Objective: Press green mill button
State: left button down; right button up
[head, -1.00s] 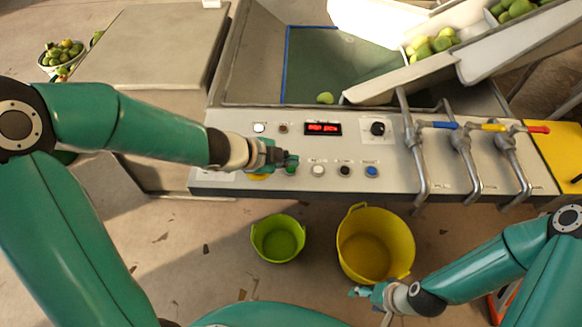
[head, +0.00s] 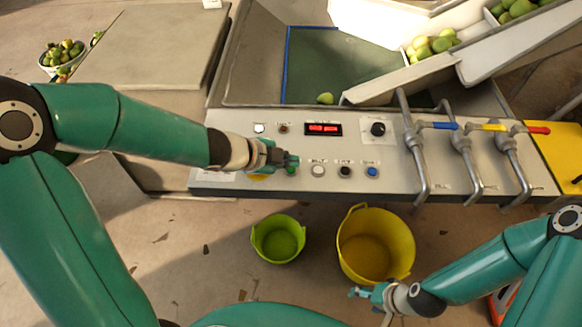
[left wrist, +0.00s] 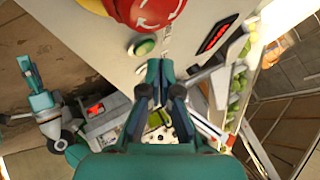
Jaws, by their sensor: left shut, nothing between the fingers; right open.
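The green button (left wrist: 145,47) sits in a pale ring on the control panel (left wrist: 190,25), just below the red mushroom button (left wrist: 145,10) in the left wrist view. In the head view a bit of the green button (head: 291,171) shows just below the fingertips. My left gripper (head: 290,160) is shut and empty, over the panel beside the green button. In the left wrist view its fingertips (left wrist: 160,70) appear just below and right of the button; I cannot tell whether they touch. My right gripper (head: 362,293) is open and empty, low near the yellow bucket.
White (head: 318,170), black (head: 345,171) and blue (head: 372,172) buttons line up to the right. A red display (head: 323,129) and a knob (head: 377,129) sit above. Valve pipes (head: 417,160) stand farther right. Green (head: 278,240) and yellow (head: 410,240) buckets stand below.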

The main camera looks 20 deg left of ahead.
aim_at(289, 170)
pick_arm(q)
jog(key=shift+f, duration=0.35)
jog(key=shift+f+b, duration=0.4)
jog(key=shift+b, duration=0.15)
dwell(0.3)
jog(key=shift+r, duration=0.1)
jog(key=shift+r+p, duration=0.75)
jog(key=shift+p, duration=0.15)
notch_tip(289, 170, up, 5)
jog(key=p, duration=0.5)
dwell(0.8)
